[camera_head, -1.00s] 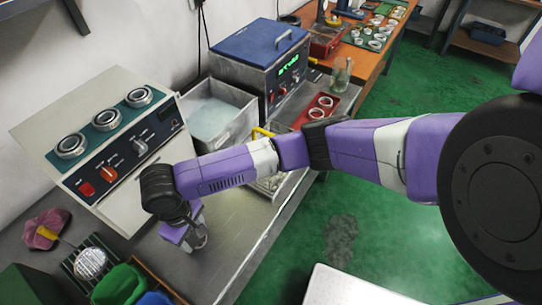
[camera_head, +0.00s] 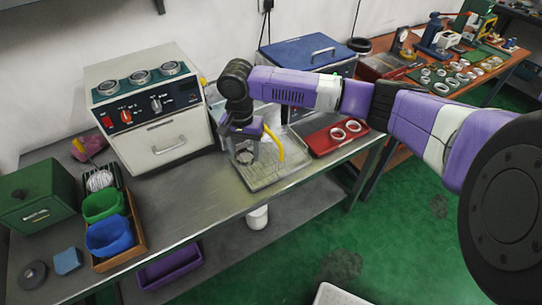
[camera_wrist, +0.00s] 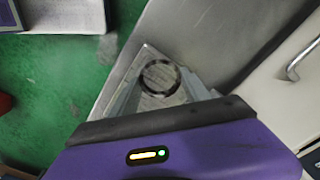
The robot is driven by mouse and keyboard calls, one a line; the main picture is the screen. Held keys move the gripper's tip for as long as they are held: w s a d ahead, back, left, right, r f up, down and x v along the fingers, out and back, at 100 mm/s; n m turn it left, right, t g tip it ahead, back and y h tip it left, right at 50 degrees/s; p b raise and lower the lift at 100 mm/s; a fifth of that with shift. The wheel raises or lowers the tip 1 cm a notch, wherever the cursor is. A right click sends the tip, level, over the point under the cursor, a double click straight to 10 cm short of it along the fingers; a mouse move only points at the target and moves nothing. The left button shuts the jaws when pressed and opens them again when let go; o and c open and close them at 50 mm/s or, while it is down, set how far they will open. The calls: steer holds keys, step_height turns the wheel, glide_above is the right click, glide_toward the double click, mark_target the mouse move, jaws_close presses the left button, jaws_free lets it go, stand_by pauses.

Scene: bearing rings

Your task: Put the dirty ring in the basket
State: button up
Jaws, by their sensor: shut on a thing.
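My gripper (camera_head: 244,152) is shut on a ring (camera_head: 246,157) with dark stains. The ring also shows in the wrist view (camera_wrist: 146,68), between the two fingers (camera_wrist: 161,84). A wire basket (camera_head: 283,171) with a yellow handle lies on the steel counter, below and around the gripper in the head view. The ring appears above the basket; whether it touches the mesh I cannot tell. My gripper and wrist hide part of the basket.
A red tray (camera_head: 323,143) with two rings lies right of the basket. The blue-lidded machine (camera_head: 306,50) stands behind it. A beige panel machine (camera_head: 165,143) stands at left. Green (camera_head: 103,206) and blue (camera_head: 108,236) bins are at front left. The counter between is clear.

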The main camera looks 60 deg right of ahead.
steer(key=s+d+r+m, duration=0.3)
steer(key=d+r+m, duration=0.2)
steer(key=d, duration=0.3)
steer(key=s+d+r+m, duration=0.3)
steer(key=d+r+m, duration=0.25)
steer(key=d, duration=0.25)
steer(key=p, duration=0.2)
glide_toward(271, 145)
steer(key=s+f, duration=0.2)
steer(key=f, duration=0.1)
steer(key=s+f, duration=0.3)
steer(key=shift+s+f, duration=0.15)
steer(key=shift+f, duration=0.1)
steer(key=shift+f, duration=0.1)
steer(key=o, duration=1.3)
steer(key=shift+o, duration=0.2)
